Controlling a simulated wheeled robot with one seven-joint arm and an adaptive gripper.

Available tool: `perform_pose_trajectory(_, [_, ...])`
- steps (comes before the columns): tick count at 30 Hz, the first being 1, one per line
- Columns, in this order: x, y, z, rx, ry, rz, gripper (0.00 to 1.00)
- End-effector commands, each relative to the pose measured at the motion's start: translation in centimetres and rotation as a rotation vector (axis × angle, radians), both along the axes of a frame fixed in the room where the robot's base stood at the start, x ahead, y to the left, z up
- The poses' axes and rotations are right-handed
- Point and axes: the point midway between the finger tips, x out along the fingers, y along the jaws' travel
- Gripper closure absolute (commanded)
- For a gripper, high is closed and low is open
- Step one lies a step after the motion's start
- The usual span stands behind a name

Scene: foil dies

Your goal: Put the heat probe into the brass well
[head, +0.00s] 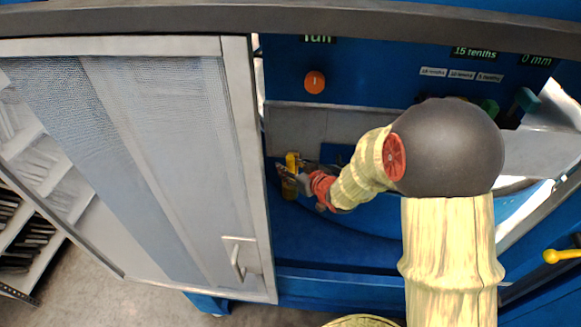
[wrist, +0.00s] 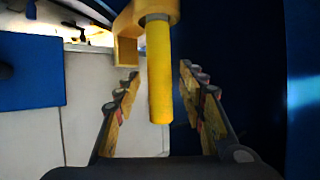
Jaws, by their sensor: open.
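A yellow rod, which looks like the heat probe (wrist: 159,75), hangs from an orange-yellow bracket (wrist: 126,45) in the wrist view. My gripper (wrist: 160,78) is open, with one finger on each side of the rod and a visible gap on both sides. In the head view my gripper (head: 287,178) is beside a small yellow part (head: 292,161) at the left of the blue machine bay; the fingers overlap it. I cannot make out the brass well for certain in either view.
A grey-framed mesh door (head: 236,140) stands open at left, close to my gripper. A blue panel (head: 380,75) with an orange button (head: 315,82) is above. A blue bed (head: 320,245) lies below. A yellow-knobbed lever (head: 551,256) is at far right.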

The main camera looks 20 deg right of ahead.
Motion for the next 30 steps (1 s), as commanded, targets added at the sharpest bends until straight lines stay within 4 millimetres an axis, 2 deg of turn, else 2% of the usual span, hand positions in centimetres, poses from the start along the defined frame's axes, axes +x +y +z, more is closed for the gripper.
perform_pose_trajectory(5, [-1.3,-0.5,0.8,0.000,-0.002,-0.002,0.60])
perform_pose_trajectory(19, [-8.8,-2.6,4.6,0.000,-0.003,-0.003,0.60])
perform_pose_trajectory(24, [-10.0,-2.8,5.1,0.000,-0.002,-0.001,0.60])
perform_pose_trajectory(30, [-10.3,-2.9,5.3,0.000,-0.001,-0.001,0.60])
